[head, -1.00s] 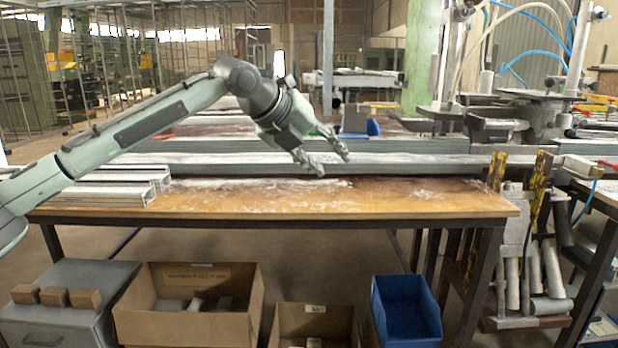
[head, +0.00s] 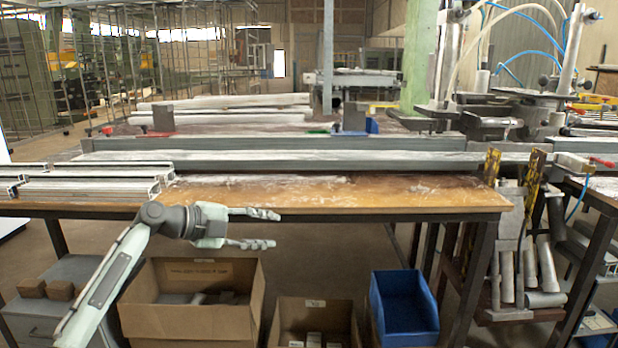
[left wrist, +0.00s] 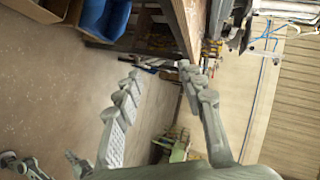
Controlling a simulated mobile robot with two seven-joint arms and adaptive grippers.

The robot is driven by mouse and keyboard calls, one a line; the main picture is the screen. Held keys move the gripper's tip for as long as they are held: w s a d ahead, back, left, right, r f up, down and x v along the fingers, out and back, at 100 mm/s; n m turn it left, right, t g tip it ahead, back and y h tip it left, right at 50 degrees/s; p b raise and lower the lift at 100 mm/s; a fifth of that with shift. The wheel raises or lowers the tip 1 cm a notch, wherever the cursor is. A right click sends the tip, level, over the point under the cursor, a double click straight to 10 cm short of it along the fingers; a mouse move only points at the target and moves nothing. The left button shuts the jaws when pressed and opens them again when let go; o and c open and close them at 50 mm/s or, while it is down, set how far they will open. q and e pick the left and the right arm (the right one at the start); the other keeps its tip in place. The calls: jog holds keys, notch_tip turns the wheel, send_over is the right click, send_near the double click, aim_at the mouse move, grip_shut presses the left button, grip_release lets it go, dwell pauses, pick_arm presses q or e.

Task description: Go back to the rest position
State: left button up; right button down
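My left gripper (head: 262,229) is open and empty in the head view. It points right, in front of the bench's front edge and above the cardboard boxes. In the left wrist view its two fingers (left wrist: 160,95) stand well apart with nothing between them. The wooden-topped bench (head: 420,195) lies just beyond it.
Aluminium profiles (head: 85,188) lie at the bench's left end. A long rail (head: 330,163) runs along its back, with a clamp machine (head: 490,115) at right. Below stand a large cardboard box (head: 190,325), a smaller one (head: 280,325) and a blue bin (head: 405,312).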

pick_arm(q)
jog(key=w+a+f+n+t+y, duration=0.2)
jog(key=a+f+n+y, duration=0.4)
jog(key=a+f+n, duration=0.7)
jog(key=w+a+n+t+y, duration=0.2)
jog(key=a+n+y, duration=0.7)
jog(key=a+n, duration=0.6)
jog(key=s+d+f+m+g+h, duration=0.1)
jog(key=s+d+f+m+g, duration=0.1)
jog(key=s+f, duration=0.85)
jog(key=s+d+f+m+g, duration=0.1)
jog(key=s+d+f+g, duration=0.1)
jog(key=s+f, duration=0.9)
jog(key=s+d+f+g, duration=0.1)
jog(key=s+d+f, duration=0.1)
jog(key=s+f, duration=0.4)
jog(key=s+d+f+g+h, duration=0.1)
jog(key=s+f, duration=0.5)
jog(key=s, duration=0.6)
jog(key=s+d+f+g, duration=0.3)
jog(key=s+f, duration=0.3)
jog(key=s, duration=0.3)
jog(key=shift+s, duration=0.4)
